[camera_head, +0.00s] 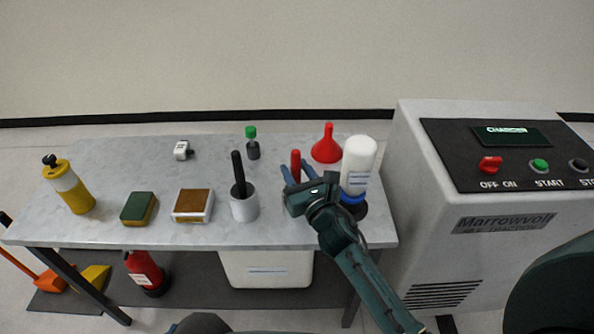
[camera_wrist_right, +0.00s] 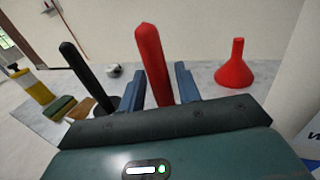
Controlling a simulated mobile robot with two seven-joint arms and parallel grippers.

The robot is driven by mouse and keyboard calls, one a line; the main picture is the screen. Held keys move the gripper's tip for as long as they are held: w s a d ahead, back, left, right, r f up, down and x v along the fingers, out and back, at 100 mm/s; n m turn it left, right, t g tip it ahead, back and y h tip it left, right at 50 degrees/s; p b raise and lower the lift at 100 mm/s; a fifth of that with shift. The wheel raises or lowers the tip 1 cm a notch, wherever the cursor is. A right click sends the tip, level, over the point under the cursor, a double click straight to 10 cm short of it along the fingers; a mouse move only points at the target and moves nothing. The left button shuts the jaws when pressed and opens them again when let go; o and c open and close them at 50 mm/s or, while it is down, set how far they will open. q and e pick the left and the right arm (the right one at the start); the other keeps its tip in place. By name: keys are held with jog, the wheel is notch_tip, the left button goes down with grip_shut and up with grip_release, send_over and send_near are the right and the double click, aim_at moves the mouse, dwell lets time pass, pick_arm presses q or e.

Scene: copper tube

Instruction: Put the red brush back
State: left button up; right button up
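The red brush shows as an upright red handle (camera_head: 295,161) near the right part of the table; its lower end is hidden behind my right gripper. It also stands large in the right wrist view (camera_wrist_right: 151,55). My right gripper (camera_head: 297,171) has its two blue fingers apart, one on each side of the red handle, with gaps visible in the wrist view. A white cup (camera_head: 244,209) with a black-handled brush (camera_head: 238,168) in it stands to the left of the gripper. My left gripper is not in view.
A red funnel (camera_head: 327,149) and a white bottle (camera_head: 358,158) stand close by on the right. A brown-topped block (camera_head: 192,204), green sponge (camera_head: 138,208) and yellow bottle (camera_head: 72,190) are at left. A grey machine (camera_head: 480,240) borders the table's right end.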

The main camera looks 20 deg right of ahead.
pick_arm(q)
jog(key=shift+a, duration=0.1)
pick_arm(e)
jog(key=shift+o, duration=0.7)
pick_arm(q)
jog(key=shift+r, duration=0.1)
pick_arm(e)
jog(key=shift+r, duration=0.1)
jog(key=shift+s+r, duration=0.1)
jog(key=s+d, duration=0.1)
jog(key=s, duration=1)
pick_arm(q)
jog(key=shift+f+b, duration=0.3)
jog(key=shift+b, duration=0.1)
pick_arm(e)
jog(key=s+a+f+m+g, duration=0.1)
jog(key=s+f+m+g, duration=0.1)
jog(key=m, duration=0.9)
jog(key=s+a+f+m+g+y, duration=0.1)
jog(key=s+f+m, duration=0.4)
jog(key=m, duration=0.6)
jog(key=s+a+f+m+g+y, duration=0.1)
jog(key=s+m, duration=0.5)
jog(key=m, duration=0.6)
notch_tip(320, 180, down, 3)
jog(key=a+g, duration=0.1)
jog(key=g, duration=0.1)
jog(key=shift+s+a+g, duration=0.15)
jog(key=shift+s+g, duration=0.15)
